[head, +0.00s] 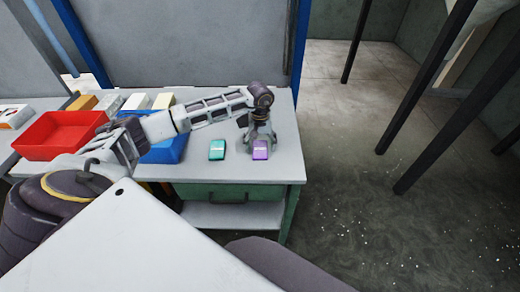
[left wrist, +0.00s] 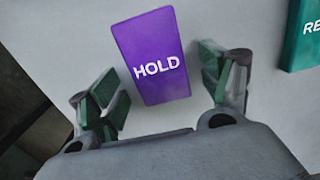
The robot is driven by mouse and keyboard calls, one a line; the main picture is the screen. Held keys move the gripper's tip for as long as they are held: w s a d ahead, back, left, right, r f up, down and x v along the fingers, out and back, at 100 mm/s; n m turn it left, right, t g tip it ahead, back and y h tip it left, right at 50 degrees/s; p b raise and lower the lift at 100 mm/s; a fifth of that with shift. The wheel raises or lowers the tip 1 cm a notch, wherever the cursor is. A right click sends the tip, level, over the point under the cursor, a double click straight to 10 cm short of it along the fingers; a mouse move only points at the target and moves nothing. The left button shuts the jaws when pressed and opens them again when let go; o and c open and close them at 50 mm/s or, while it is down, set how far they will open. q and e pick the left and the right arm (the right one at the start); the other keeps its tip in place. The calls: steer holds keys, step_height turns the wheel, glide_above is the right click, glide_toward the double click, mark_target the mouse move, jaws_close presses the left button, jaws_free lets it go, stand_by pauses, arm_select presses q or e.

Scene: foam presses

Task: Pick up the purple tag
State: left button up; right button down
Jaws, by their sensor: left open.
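The purple tag (head: 261,150) lies on the grey table near its right front part. In the left wrist view the purple tag (left wrist: 150,55) reads "HOLD" and lies between and just beyond the fingertips. My left gripper (head: 260,136) points down over the tag, and its jaws (left wrist: 160,85) are open and empty. I cannot tell from the views whether the fingertips touch the tag or the table. My right gripper is not in view.
A teal tag (head: 217,149) lies left of the purple one; it also shows in the left wrist view (left wrist: 304,38). A blue bin (head: 165,152) and a red bin (head: 58,135) stand further left. The table's right edge is close to the purple tag.

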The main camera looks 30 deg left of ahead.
mark_target(260, 147)
arm_select(q)
steer(key=shift+f, duration=0.1)
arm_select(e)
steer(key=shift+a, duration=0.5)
arm_select(q)
steer(key=shift+c, duration=0.4)
steer(key=c, duration=1)
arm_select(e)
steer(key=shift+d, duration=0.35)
arm_select(q)
step_height(260, 147, up, 2)
step_height(260, 147, up, 8)
steer(key=b, duration=0.1)
steer(key=shift+b, duration=0.3)
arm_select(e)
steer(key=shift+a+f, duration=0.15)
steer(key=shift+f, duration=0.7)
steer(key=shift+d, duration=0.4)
